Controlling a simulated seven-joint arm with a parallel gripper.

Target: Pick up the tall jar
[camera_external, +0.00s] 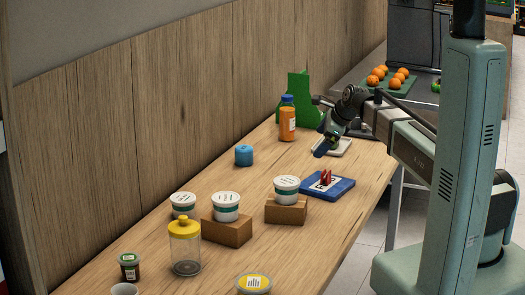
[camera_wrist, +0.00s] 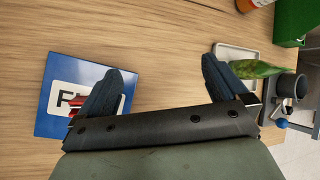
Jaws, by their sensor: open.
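The tall jar (camera_external: 185,252) is clear glass with a yellow lid and stands upright near the front left of the wooden table. It does not show in the wrist view. My gripper (camera_external: 323,150) is above the far right part of the table, well away from the jar. In the wrist view my gripper (camera_wrist: 166,68) has its two dark fingers spread wide, with only bare wood between them.
White tubs sit on wooden blocks (camera_external: 228,231) right of and behind the jar. A small dark jar (camera_external: 129,268) and yellow-lidded tub (camera_external: 254,284) stand nearby. A blue board (camera_external: 340,188), blue cylinder (camera_external: 244,155) and orange bottle (camera_external: 287,122) are farther back.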

